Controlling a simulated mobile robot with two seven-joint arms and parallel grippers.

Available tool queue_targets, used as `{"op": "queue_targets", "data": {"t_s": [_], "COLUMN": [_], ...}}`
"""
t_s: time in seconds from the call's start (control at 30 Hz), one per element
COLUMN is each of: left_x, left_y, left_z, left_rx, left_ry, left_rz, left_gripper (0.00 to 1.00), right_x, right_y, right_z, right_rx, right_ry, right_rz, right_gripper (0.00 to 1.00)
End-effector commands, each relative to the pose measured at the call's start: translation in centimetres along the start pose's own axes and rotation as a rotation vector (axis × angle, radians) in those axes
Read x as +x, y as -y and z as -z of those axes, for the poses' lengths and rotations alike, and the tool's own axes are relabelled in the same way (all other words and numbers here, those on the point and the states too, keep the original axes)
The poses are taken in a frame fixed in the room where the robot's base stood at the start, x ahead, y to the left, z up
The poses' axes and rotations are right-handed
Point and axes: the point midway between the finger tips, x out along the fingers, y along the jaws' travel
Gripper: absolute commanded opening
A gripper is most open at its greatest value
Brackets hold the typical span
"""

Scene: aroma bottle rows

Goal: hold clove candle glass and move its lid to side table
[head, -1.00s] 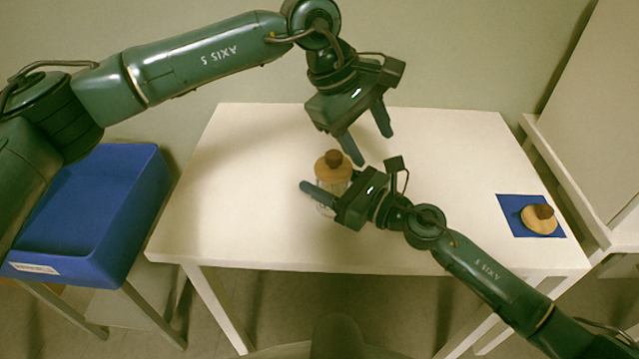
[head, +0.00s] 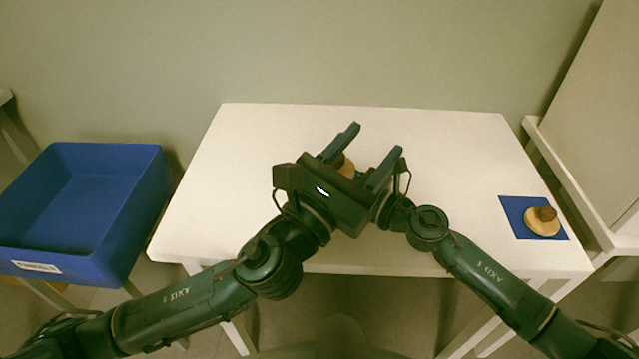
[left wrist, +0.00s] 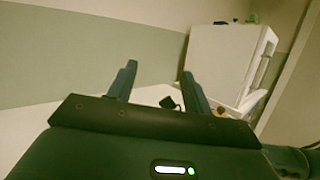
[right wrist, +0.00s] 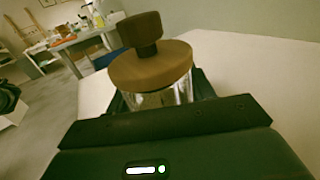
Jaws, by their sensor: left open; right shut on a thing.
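The candle glass (right wrist: 168,97) is clear and wears a round wooden lid (right wrist: 150,66) with a dark knob, in the right wrist view. My right gripper (right wrist: 160,96) is shut around the glass, below the seated lid. In the head view only part of the lid (head: 346,166) shows; the glass and right fingers are hidden behind my left gripper. My left gripper (head: 370,148) is open, its fingers pointing away over the table around the lid's place in the picture. It holds nothing; its height above the lid is hard to tell.
The white table (head: 250,150) is mostly bare. A blue mat (head: 515,207) with another wooden lid (head: 541,222) lies at its right. A blue bin (head: 85,205) stands on a stand at the left. A white cabinet (head: 600,110) is at the right.

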Motion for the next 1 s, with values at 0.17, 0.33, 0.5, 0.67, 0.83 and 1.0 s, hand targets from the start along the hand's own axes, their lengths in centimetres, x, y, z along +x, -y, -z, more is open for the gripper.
{"op": "queue_targets", "data": {"t_s": [0.17, 0.33, 0.5, 0.67, 0.83, 1.0], "left_x": [-3.4, -5.1, -4.1, -1.8, 0.3, 1.3], "left_y": [-3.1, -4.2, -4.8, -5.5, -6.1, -6.4], "left_z": [4.4, 6.3, 7.0, 7.7, 8.4, 8.7], "left_rx": [-0.053, -0.065, -0.064, -0.064, -0.065, -0.066], "left_ry": [-0.198, -0.294, -0.307, -0.305, -0.306, -0.305], "left_rz": [-0.21, -0.291, -0.307, -0.305, -0.305, -0.303], "left_gripper": [0.5, 0.5, 0.5, 0.5, 0.5, 0.5], "right_x": [0.0, 0.0, 0.0, 0.0, 0.0, 0.0], "right_y": [0.0, 0.0, 0.0, 0.0, 0.0, 0.0], "right_z": [0.0, 0.0, 0.0, 0.0, 0.0, 0.0], "right_rx": [0.0, 0.0, 0.0, 0.0, 0.0, 0.0], "right_ry": [0.0, 0.0, 0.0, 0.0, 0.0, 0.0], "right_rz": [0.0, -0.001, -0.001, -0.001, -0.001, 0.0], "right_gripper": [0.12, 0.12, 0.12, 0.12, 0.12, 0.12]}}
